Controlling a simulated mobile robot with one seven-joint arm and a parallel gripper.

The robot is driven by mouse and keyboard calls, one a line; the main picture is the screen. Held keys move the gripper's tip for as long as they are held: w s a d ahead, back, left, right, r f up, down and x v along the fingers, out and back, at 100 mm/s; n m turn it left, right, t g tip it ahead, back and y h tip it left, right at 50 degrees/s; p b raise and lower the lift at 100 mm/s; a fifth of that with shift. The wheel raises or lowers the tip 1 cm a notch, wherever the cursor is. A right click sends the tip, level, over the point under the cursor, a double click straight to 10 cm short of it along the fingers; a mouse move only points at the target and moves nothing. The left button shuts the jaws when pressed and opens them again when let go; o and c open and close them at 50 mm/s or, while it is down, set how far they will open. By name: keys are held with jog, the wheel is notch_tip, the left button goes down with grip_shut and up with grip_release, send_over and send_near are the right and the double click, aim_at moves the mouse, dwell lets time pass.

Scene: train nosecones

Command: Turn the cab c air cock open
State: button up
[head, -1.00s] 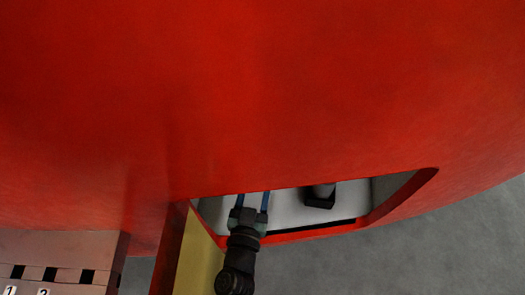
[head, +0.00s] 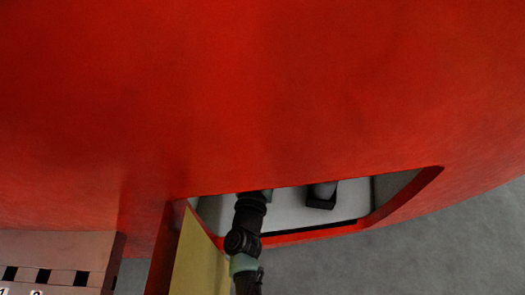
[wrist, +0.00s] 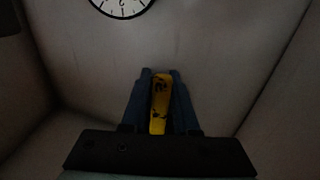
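In the wrist view, a yellow handle (wrist: 160,105) with dark markings stands between the two blue fingers of my gripper (wrist: 160,73), leaning slightly. The fingers lie close along both of its sides. I cannot tell whether they press on it or leave a small gap. The handle's mount is hidden behind it. In the head view, my arm reaches into the opening in the red shell. My fingers and the yellow handle are hidden there.
A round white gauge (wrist: 122,3) sits on the pale back wall, cut off by the top of the wrist view. Pale side walls close in on both sides. In the head view, a dark block (head: 320,198) is inside the opening, and a yellow panel (head: 198,255) stands left of my arm.

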grip_shut()
dwell(1.1)
